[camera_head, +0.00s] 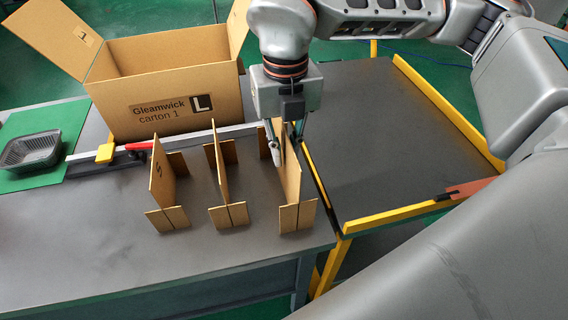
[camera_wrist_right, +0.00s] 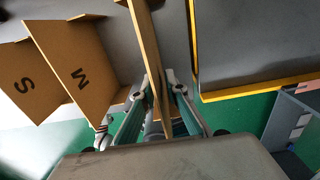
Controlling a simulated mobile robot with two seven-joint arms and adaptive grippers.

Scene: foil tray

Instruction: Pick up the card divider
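Three brown card dividers stand upright in a row on the grey table. The left one (camera_head: 161,177) is marked S and the middle one (camera_head: 219,165) shows M in the right wrist view (camera_wrist_right: 70,65). The right one (camera_head: 291,185) stands near the table's right edge; no letter shows on it. My right gripper (camera_head: 287,146) points down over this right divider. Its fingers (camera_wrist_right: 158,80) sit on both faces of the panel and look closed against it. The divider's feet appear to rest on the table. My left gripper is not in view.
An open carton (camera_head: 170,85) labelled Gleamwick carton 1, L, stands behind the dividers. A black tray (camera_head: 31,150) lies on a green mat (camera_head: 45,183) at left. A yellow-edged platform (camera_head: 395,145) adjoins the table's right side. The table front is clear.

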